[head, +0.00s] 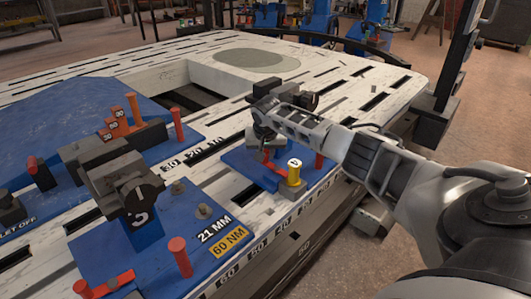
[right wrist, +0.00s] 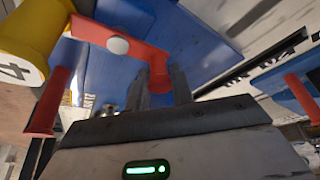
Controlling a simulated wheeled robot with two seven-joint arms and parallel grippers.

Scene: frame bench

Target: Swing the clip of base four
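Base four is a blue plate (head: 243,162) near the bench's right edge; its yellow post marked 4 (head: 294,172) stands on it. The red clip (head: 268,177) lies beside the post. In the right wrist view the clip (right wrist: 120,42) is a red bar with a pale round pivot, and the yellow post (right wrist: 25,45) is at the upper left. My right gripper (head: 264,133) is low over the base. In the right wrist view its dark fingers (right wrist: 162,82) are close together on the bent end of the clip. My left gripper is not in view.
Base three (head: 85,265), a larger blue plate with a dark clamp block and red pins, lies to the left. A red pin (head: 319,159) stands on base four near my right arm.

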